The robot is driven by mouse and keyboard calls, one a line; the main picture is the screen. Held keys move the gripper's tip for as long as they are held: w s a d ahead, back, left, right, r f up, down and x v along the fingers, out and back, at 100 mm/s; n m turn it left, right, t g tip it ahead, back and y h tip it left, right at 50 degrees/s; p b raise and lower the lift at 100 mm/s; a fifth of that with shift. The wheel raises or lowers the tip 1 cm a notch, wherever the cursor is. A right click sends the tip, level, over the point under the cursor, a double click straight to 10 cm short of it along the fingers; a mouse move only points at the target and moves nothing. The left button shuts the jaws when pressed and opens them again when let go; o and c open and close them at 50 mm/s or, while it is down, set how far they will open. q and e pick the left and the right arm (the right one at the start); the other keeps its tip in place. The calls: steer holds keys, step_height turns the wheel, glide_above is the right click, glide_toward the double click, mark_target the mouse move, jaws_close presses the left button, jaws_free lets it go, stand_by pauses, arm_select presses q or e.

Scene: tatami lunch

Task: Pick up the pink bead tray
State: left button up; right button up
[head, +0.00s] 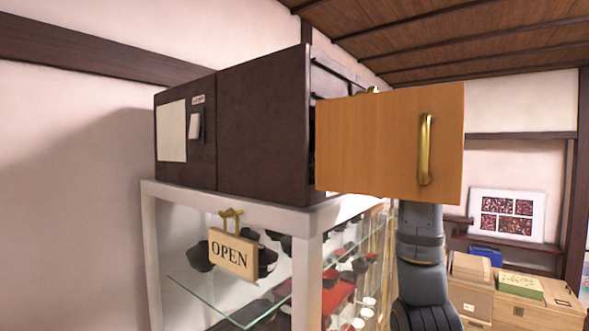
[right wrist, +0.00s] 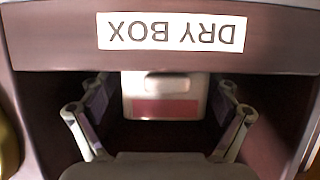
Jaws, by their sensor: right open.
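In the right wrist view, my right gripper (right wrist: 162,92) is open inside a dark compartment, its two fingers spread apart. A pale container with a pinkish-red panel (right wrist: 166,109) is ahead, between the fingers in the picture. It looks like the pink bead tray, but its contents cannot be made out. No finger visibly touches it. In the head view, the dark box (head: 262,125) has its wooden door (head: 370,145) swung open. That door hides my right gripper and the compartment's inside. My left gripper is in neither view.
A "DRY BOX" label (right wrist: 170,32), upside down, is on the compartment's edge. The door's brass handle (head: 425,150) faces me. The box stands on a glass display case (head: 312,222) with an OPEN sign (head: 232,254). Wooden crates (head: 520,308) stand at lower right.

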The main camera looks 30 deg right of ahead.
steer(key=shift+w+a, duration=0.15)
steer(key=shift+w, duration=0.1)
steer(key=shift+s+d+r, duration=0.1)
steer(key=shift+s+r, duration=0.05)
steer(key=shift+s, duration=0.4)
steer(key=shift+s+d+r, duration=0.1)
steer(key=shift+s+r, duration=0.05)
steer(key=shift+s, duration=0.4)
steer(key=c, duration=0.6)
steer(key=shift+s, duration=0.15)
steer(key=shift+c, duration=1.1)
steer(key=shift+w+a+f, duration=0.1)
steer(key=shift+w+f, duration=0.05)
steer(key=shift+w, duration=0.3)
steer(key=c, duration=0.5)
